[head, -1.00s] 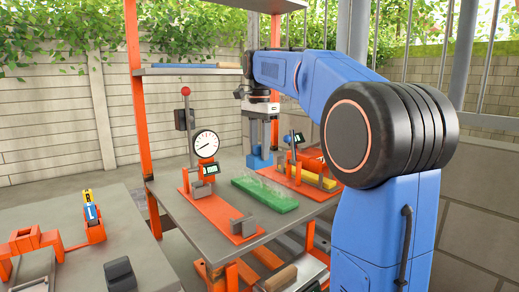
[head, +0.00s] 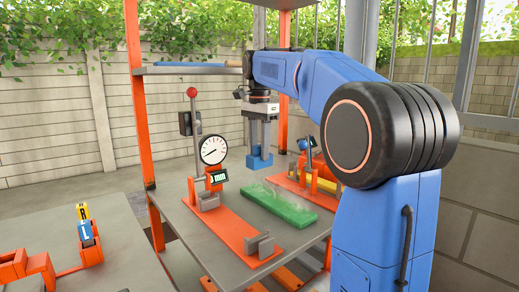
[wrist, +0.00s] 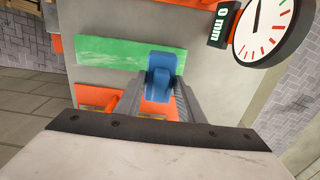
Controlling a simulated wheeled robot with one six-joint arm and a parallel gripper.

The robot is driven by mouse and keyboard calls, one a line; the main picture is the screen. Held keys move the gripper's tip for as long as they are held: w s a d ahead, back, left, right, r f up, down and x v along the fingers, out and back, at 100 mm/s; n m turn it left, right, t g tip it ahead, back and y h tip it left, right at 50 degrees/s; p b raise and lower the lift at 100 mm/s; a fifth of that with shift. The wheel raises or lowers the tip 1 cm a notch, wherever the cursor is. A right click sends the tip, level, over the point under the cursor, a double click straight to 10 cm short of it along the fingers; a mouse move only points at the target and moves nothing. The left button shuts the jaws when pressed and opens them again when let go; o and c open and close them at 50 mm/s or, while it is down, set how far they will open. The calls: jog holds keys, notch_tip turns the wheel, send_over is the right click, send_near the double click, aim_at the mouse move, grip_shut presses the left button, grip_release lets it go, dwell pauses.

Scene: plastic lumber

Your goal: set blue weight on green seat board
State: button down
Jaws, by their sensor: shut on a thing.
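The blue weight (head: 259,161) is held between the jaws of my gripper (head: 260,146), which points down. The weight also shows in the wrist view (wrist: 161,75), between the grey fingers. The green seat board (head: 279,206) lies flat on the grey bench to the right of the dial gauge stand. In the head view the weight hangs above the board's far left part, with a gap below it. In the wrist view the weight overlaps the right end of the green board (wrist: 115,54); the exact height between them is hard to tell there.
The orange dial gauge stand (head: 228,225) with its round dial (head: 213,150) stands left of the board. An orange fixture with a yellow bar (head: 322,183) is behind to the right. A shelf (head: 190,71) is above left. The grey side table (head: 120,235) is at left.

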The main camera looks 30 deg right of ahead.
aim_at(259, 165)
jog(key=shift+f, duration=2.9)
jog(key=shift+f, duration=1.45)
jog(key=c, duration=0.7)
grip_release()
jog(key=shift+f, duration=0.1)
jog(key=shift+r, duration=3.5)
